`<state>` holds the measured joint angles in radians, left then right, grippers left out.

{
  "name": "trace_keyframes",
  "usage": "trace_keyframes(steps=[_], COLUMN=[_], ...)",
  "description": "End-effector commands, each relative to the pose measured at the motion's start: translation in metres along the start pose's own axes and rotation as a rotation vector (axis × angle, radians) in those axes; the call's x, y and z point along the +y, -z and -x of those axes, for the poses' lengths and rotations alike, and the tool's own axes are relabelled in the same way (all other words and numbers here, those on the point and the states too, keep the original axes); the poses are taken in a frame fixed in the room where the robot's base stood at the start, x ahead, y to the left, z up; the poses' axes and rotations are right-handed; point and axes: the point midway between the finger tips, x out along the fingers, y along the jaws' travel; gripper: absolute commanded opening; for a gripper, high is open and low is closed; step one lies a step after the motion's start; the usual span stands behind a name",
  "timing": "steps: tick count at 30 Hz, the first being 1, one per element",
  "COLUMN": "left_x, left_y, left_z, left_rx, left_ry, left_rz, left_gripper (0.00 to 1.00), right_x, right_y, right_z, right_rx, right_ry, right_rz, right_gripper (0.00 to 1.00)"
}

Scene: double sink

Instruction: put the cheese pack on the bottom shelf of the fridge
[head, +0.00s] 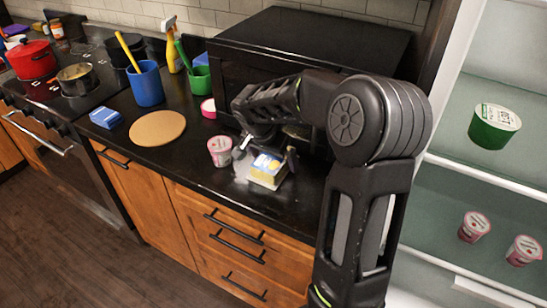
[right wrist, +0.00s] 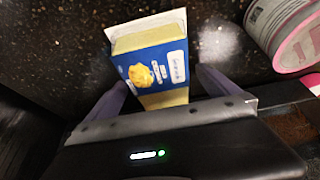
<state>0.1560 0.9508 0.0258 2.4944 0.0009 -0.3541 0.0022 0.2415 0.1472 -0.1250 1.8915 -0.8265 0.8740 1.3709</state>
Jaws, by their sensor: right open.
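The cheese pack (head: 268,168) is a small yellow and blue box on the black counter, near the front edge below the microwave. In the right wrist view the cheese pack (right wrist: 155,65) stands between the two fingers, its blue label facing the camera. My right gripper (head: 265,160) is open around the pack; the fingers (right wrist: 165,90) lie on either side of it, with a gap visible at least on the right. The open fridge (head: 470,150) is at the right, its shelves visible; its lowest part is cut off or hidden by my arm. My left gripper is not in view.
A pink and white cup (head: 220,151) stands just left of the gripper; it also shows in the right wrist view (right wrist: 285,30). The microwave (head: 300,60) is behind. A green tub (head: 494,127) and two pink cups (head: 473,227) sit on fridge shelves. A round board (head: 157,128) lies left.

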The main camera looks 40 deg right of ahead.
Motion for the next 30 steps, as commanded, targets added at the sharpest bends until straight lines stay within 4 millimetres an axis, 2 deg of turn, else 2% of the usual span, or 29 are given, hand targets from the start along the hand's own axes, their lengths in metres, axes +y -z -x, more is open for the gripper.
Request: trace_keyframes(steps=[7, 10, 24, 30], left_x=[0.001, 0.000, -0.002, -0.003], left_y=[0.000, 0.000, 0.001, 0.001], left_z=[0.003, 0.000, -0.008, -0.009], left_rx=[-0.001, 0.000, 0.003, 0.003], left_ry=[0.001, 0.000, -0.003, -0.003], left_rz=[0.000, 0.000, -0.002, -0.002], left_gripper=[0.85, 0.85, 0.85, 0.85], right_x=[0.000, -0.001, -0.001, -0.001], right_y=[0.001, 0.001, 0.001, 0.001], right_z=[0.005, 0.015, 0.105, 0.122], right_rx=[0.001, 0.002, 0.002, 0.000], right_ry=[0.001, 0.002, 0.003, 0.001], right_rz=[0.000, -0.001, -0.001, 0.001], right_gripper=[1.00, 1.00, 1.00, 1.00])
